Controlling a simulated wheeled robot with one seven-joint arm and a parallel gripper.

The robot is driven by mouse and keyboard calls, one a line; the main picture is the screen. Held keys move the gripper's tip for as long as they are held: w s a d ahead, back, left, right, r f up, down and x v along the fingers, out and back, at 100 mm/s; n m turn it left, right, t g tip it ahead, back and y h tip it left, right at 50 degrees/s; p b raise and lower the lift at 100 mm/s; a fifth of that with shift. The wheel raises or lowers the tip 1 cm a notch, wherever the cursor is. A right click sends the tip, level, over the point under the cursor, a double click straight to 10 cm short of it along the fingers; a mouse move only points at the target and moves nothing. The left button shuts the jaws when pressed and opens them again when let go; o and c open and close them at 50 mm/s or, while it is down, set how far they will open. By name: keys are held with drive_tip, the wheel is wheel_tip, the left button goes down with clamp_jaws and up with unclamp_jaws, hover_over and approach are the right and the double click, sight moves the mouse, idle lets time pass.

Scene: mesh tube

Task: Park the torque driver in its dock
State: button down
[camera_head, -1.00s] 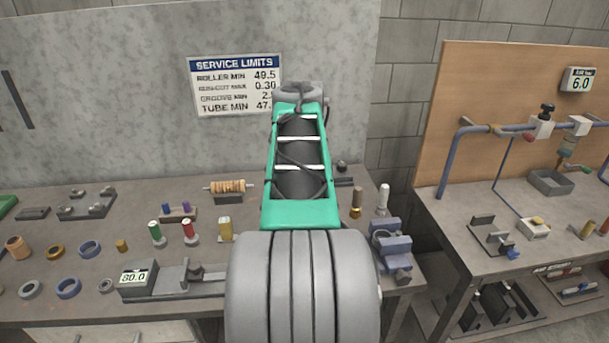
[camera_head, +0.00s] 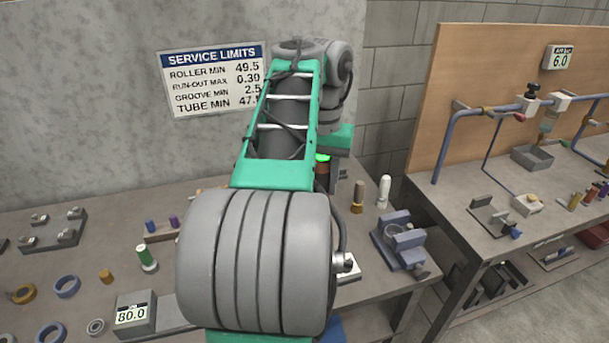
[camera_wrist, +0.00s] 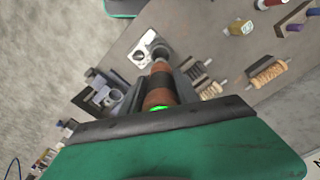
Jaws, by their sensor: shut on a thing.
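The torque driver, an orange-and-dark cylinder (camera_wrist: 160,85) with a green lit ring, is between the fingers of my gripper (camera_wrist: 162,88) in the wrist view. My gripper is shut on it. In the head view the driver (camera_head: 322,172) shows partly beside my arm, above the bench, with its green ring uppermost. A silver plate with a round opening (camera_wrist: 141,46) lies past the driver's far end in the wrist view; it may be the dock. A silver fitting (camera_head: 346,266), perhaps the same piece, is partly hidden by my arm. I cannot tell whether driver and plate touch.
A blue-grey vise (camera_head: 400,240) stands close by on the right of the bench (camera_head: 385,283). A brown-based post (camera_head: 358,197) and a white-topped post (camera_head: 384,192) stand behind it. A wound roller (camera_wrist: 268,72) lies right of the driver. A second bench (camera_head: 470,240) is farther right.

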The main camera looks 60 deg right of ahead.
drive_tip(key=shift+s+f, duration=0.2)
drive_tip(key=shift+f, duration=0.1)
drive_tip(key=f+b, duration=0.5)
drive_tip(key=shift+w+a, duration=0.1)
drive_tip(key=shift+w, duration=0.1)
drive_tip(key=shift+f+b, duration=0.15)
drive_tip(key=shift+b, duration=0.25)
drive_tip(key=shift+f+b, duration=3.35)
idle(3.2)
